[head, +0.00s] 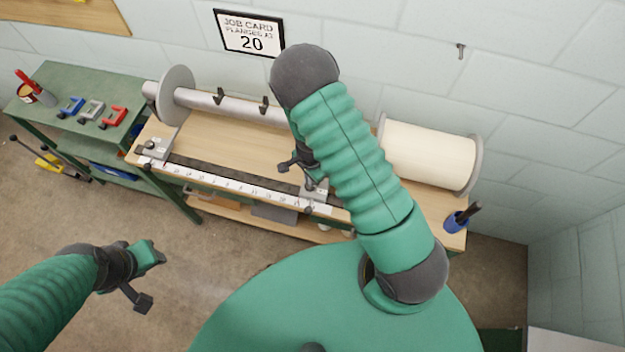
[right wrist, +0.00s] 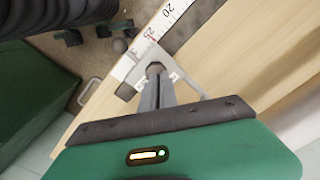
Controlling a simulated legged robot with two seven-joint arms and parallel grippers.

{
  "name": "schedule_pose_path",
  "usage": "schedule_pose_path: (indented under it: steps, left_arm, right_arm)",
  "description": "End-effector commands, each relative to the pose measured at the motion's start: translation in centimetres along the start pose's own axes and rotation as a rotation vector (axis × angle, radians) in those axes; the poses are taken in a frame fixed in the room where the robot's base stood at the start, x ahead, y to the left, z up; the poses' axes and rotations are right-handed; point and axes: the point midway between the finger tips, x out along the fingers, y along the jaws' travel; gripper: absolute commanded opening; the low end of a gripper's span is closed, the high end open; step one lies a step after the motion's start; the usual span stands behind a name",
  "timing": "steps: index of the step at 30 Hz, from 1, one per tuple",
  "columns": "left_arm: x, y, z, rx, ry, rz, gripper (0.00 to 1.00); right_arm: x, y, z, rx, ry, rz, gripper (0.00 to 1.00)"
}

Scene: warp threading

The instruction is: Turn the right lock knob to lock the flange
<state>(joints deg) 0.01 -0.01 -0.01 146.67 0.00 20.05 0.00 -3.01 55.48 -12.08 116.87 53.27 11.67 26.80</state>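The bench (head: 240,145) has a ruler rail (head: 235,188) along its front edge. A pale grey block (head: 318,194) sits at the rail's right end; its pale part also shows in the right wrist view (right wrist: 187,82). My right gripper (head: 311,184) points down at this block. In the right wrist view its grey fingers (right wrist: 157,90) are close together, with a small dark round part (right wrist: 155,68) at their tips. That part seems to be the right lock knob; whether the fingers grip it is unclear. My left gripper (head: 158,256) is over the floor, away from the bench, finger gap unclear.
A grey flange disc (head: 177,95) and bar stand at the bench's left. A cream spool (head: 430,155) and blue cup (head: 456,222) are at its right. A green side table (head: 75,85) holds coloured clamps. A job card (head: 250,33) reads 20.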

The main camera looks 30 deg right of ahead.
Motion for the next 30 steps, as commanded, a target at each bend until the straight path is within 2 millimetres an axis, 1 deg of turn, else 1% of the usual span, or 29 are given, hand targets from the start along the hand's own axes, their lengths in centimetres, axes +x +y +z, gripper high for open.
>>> schedule_pose_path:
  steps: [1,6,7,18,30]
  left_arm:
    - [0.5,0.0,0.1,0.000,0.000,0.000,0.36]
    - [-0.8,0.0,-0.2,0.000,0.000,0.000,0.36]
    - [-1.1,0.0,-0.2,0.000,0.000,0.000,0.36]
    - [-4.2,0.0,-1.0,0.000,0.000,0.000,0.36]
    - [-7.3,0.0,-1.7,0.000,0.000,0.000,0.36]
  right_arm:
    - [1.0,0.3,0.6,-0.007,-0.006,0.010,0.29]
    - [-0.4,0.5,0.5,-0.007,-0.005,0.010,0.51]
    - [-0.7,0.5,0.5,-0.007,-0.006,0.009,0.53]
    - [-4.6,0.4,0.1,-0.004,0.002,-0.003,0.53]
    - [-8.1,0.1,-0.1,-0.004,0.005,-0.005,0.53]
